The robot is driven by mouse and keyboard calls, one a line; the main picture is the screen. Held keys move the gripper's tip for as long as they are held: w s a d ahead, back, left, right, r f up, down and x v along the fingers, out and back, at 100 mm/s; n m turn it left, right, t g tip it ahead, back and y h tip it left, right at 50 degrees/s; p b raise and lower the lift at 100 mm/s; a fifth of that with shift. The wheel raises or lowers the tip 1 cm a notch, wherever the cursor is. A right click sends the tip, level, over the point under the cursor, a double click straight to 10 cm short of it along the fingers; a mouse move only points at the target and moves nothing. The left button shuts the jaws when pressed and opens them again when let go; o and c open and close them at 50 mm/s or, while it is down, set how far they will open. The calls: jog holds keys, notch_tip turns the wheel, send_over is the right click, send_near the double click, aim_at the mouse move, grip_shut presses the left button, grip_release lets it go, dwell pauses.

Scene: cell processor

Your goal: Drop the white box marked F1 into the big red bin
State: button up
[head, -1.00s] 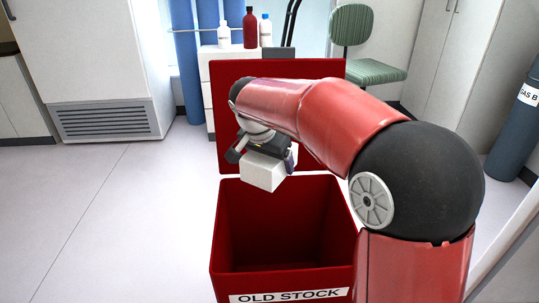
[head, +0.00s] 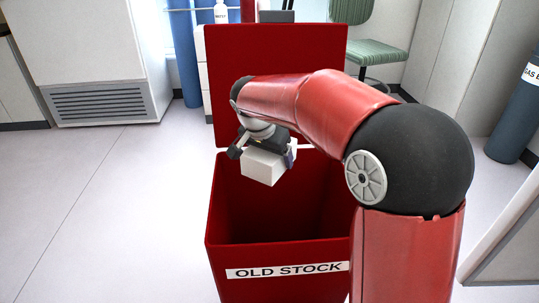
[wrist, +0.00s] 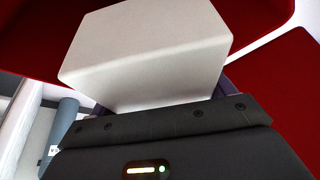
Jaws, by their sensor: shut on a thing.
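The white box (head: 264,167) is held in my gripper (head: 266,150), over the opening of the big red bin as the head view shows it. No F1 mark shows on its visible faces. The box also fills the upper middle of the wrist view (wrist: 150,50), against the dark gripper body (wrist: 170,135). The red bin (head: 225,256) stands open below, labelled OLD STOCK on its front, with its lid (head: 225,60) raised at the back. The bin's visible inside looks empty, but my arm hides its right part.
A white cabinet with a grille (head: 100,102) stands at the back left. A green chair (head: 376,50) is behind the bin, and a blue gas cylinder (head: 515,110) stands at the right. The floor (head: 110,220) left of the bin is clear.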

jog(key=shift+w+d, duration=0.1)
jog(key=shift+w, duration=0.1)
jog(key=o, duration=1.3)
jog(key=shift+r, duration=0.1)
jog(key=v, duration=0.7)
jog(key=shift+s+p, duration=0.1)
jog(key=shift+p, duration=0.25)
jog(key=shift+s+r, duration=0.1)
jog(key=shift+r, duration=0.15)
